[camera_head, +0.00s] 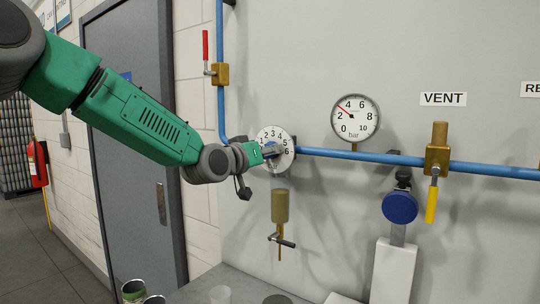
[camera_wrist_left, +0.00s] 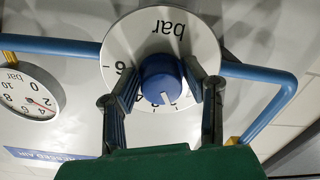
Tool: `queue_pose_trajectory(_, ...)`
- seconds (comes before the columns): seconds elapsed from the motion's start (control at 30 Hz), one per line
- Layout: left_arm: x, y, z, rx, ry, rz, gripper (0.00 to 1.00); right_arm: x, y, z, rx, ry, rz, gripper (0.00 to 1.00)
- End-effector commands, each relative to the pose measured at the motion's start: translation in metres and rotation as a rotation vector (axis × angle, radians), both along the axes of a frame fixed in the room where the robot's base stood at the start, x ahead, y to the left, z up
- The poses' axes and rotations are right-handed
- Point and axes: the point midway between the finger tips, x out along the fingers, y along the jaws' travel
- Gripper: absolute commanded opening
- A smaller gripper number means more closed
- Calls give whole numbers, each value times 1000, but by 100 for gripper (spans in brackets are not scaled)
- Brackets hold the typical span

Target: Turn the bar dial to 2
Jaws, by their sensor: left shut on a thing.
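The bar dial (camera_head: 285,140) is a round white plate numbered 1 to 6 on the wall, partly covered by my left gripper in the head view. In the left wrist view the dial (camera_wrist_left: 120,40) appears upside down, with "bar" at the top. Its blue knob (camera_wrist_left: 160,78) sits in the middle. A white mark on the knob points down and slightly right in that view; the exact number beside it cannot be told. My left gripper (camera_head: 268,151) is shut on the knob, one finger on each side. It also shows in the left wrist view (camera_wrist_left: 163,84). My right gripper is not visible.
A round pressure gauge (camera_head: 355,118) has its red needle between 2 and 4. A blue pipe (camera_head: 370,157) runs along the wall. A yellow-handled valve (camera_head: 431,204) hangs below the VENT label (camera_head: 443,99). A red-handled valve (camera_head: 220,73) is upper left.

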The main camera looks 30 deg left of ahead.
Motion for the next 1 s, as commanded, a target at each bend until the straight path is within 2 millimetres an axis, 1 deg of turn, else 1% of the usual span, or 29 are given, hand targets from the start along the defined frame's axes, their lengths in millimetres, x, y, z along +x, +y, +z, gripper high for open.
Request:
queue_pose_trajectory(0.03, 1, 3, 10, -2, -21, 6, 10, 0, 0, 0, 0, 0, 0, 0)
queue_pose_trajectory(0.2, 1, 3, 10, -1, -21, 6, 10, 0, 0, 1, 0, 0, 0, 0)
queue_pose_trajectory(0.23, 1, 3, 10, -1, -21, 6, 46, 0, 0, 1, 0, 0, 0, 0)
queue_pose_trajectory(0.27, 1, 3, 9, -1, -20, 6, 53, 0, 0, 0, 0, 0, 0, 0)
queue_pose_trajectory(0.53, 1, 1, 4, 0, -10, 3, 53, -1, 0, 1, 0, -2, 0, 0)
queue_pose_trajectory(0.63, -5, 2, 4, 0, -10, 3, 53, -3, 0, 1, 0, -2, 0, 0)
queue_pose_trajectory(0.77, -26, 4, 5, -1, -10, 3, 53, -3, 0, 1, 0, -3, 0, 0)
queue_pose_trajectory(1.0, -78, 12, 7, -2, -12, 4, 53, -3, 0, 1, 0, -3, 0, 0)
